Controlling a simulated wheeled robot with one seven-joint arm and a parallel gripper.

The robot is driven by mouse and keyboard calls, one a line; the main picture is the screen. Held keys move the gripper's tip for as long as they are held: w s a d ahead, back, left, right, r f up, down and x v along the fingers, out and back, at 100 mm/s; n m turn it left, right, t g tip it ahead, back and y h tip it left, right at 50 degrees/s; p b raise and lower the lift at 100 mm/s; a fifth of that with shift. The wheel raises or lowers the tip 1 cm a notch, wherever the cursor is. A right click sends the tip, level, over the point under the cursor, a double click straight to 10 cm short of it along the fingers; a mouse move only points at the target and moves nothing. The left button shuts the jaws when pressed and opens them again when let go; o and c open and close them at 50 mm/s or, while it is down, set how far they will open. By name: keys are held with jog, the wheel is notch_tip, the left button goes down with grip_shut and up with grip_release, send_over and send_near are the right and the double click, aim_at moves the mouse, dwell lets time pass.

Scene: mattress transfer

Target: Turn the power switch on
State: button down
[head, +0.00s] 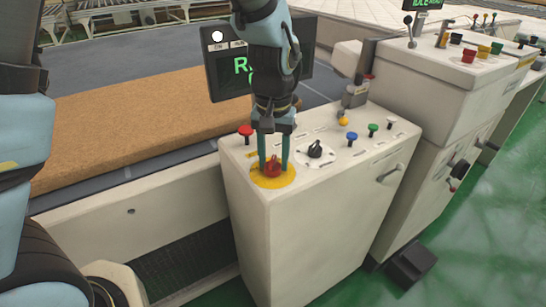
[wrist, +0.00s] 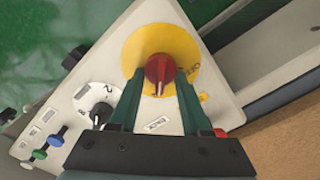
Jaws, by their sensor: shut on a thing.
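The power switch (head: 272,167) is a red rotary knob on a round yellow plate (head: 288,177), at the near corner of a white control cabinet. My gripper (head: 273,160) points down onto it, with one green finger on each side. In the wrist view the switch (wrist: 160,71) sits between the fingertips of my gripper (wrist: 160,82), which are shut on it. A pale pointer line on the knob faces toward my gripper's base.
A black selector knob (head: 315,149) is close to the right of my gripper, and a red button (head: 245,130) stands behind it. Several coloured buttons and a dark screen (head: 230,68) are on the cabinet (head: 310,240). A brown mattress slab (head: 150,125) lies left.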

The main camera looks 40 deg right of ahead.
aim_at(273, 158)
dwell(0.3)
jog(key=shift+c, duration=1.9)
grip_release()
notch_tip(273, 158, up, 11)
jog(key=b, duration=0.1)
jog(key=shift+b, duration=0.4)
jog(key=shift+f, duration=0.1)
jog(key=w+a+f+n, duration=0.2)
jog(key=w+a, duration=0.6)
jog(key=a, duration=0.1)
jog(key=w+a+f+n, duration=0.2)
jog(key=a+n, duration=0.1)
jog(key=a, duration=1)
jog(key=w+a+f+n+t, duration=0.1)
jog(key=w+a+f+n, duration=0.1)
jog(key=a, duration=1.1)
jog(key=shift+w+a+f+n+t, duration=0.15)
jog(key=shift+a+f+n+t, duration=0.2)
jog(key=shift+f+n, duration=0.35)
